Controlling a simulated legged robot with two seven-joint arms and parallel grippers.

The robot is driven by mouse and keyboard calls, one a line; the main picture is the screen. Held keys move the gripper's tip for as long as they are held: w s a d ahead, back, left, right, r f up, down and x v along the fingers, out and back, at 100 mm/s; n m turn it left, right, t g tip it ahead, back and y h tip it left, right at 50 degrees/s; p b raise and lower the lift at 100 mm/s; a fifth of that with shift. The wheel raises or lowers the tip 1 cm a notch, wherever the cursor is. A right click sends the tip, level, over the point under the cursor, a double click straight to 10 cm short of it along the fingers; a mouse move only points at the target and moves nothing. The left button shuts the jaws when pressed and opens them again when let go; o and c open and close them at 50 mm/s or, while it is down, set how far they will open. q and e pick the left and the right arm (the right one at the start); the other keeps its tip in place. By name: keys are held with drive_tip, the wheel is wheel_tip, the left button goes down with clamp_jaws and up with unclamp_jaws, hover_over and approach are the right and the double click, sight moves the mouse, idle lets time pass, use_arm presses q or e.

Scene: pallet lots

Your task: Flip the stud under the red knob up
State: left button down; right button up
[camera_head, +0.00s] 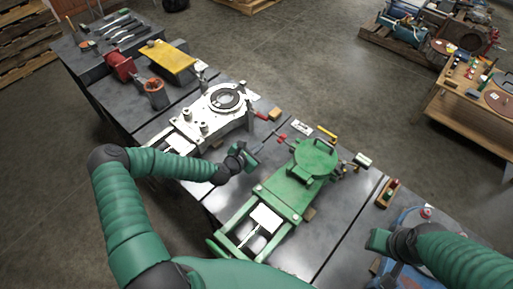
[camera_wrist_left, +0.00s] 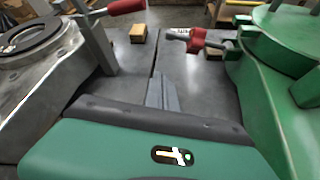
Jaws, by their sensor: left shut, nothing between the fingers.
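A small red knob (camera_head: 282,138) sits on a rod at the left side of the green machine (camera_head: 293,183). In the left wrist view the red knob (camera_wrist_left: 197,41) has a pale metal tip at its left, and I cannot tell which part is the stud. My left gripper (camera_head: 261,147) is shut and empty, just left of and short of the red knob, between the two machines. Its narrow grey fingers (camera_wrist_left: 162,94) show below and left of the knob, apart from it. My right gripper (camera_head: 378,241) is at the lower right; its fingers cannot be made out.
A white machine (camera_head: 212,113) with a red-ended handle (camera_head: 261,116) stands left of my left gripper. A yellow block (camera_head: 274,113) lies behind it. Dark table surface (camera_head: 345,205) is clear right of the green machine.

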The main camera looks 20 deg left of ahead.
sight(265, 147)
use_arm(q)
drive_tip(key=b+x, duration=0.1)
drive_tip(key=x, duration=0.5)
drive_tip(key=shift+d+f, duration=0.1)
drive_tip(key=r, duration=0.2)
drive_tip(key=d+r+p, duration=0.1)
drive_tip(key=r, duration=0.1)
drive_tip(key=shift+r, duration=0.15)
